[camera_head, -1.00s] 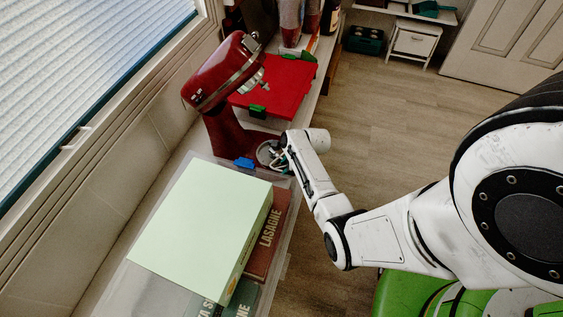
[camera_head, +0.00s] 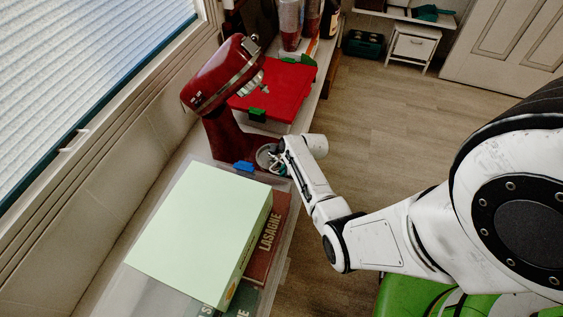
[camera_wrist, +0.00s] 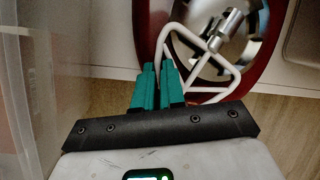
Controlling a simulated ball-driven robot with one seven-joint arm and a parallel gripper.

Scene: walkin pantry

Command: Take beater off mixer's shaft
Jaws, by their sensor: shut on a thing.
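The red stand mixer (camera_head: 222,80) stands on the counter with its head tilted up and its shaft (camera_head: 263,89) bare. The pale flat beater (camera_wrist: 215,43) is low over the mixer's base (camera_head: 228,143), apart from the raised head. In the wrist view it lies across the metal bowl seat inside the red base (camera_wrist: 275,25), with its hub toward the upper right. My gripper (camera_wrist: 160,72), with teal fingers, is shut on the beater's outer frame. In the head view, my gripper (camera_head: 281,160) and wrist partly hide the beater. Whether the beater touches the base is unclear.
A clear bin (camera_head: 150,290) in front of the mixer holds a pale green box (camera_head: 200,228) and a lasagne box (camera_head: 268,240). A red case (camera_head: 285,90) lies behind the mixer, with tall containers (camera_head: 290,22) beyond.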

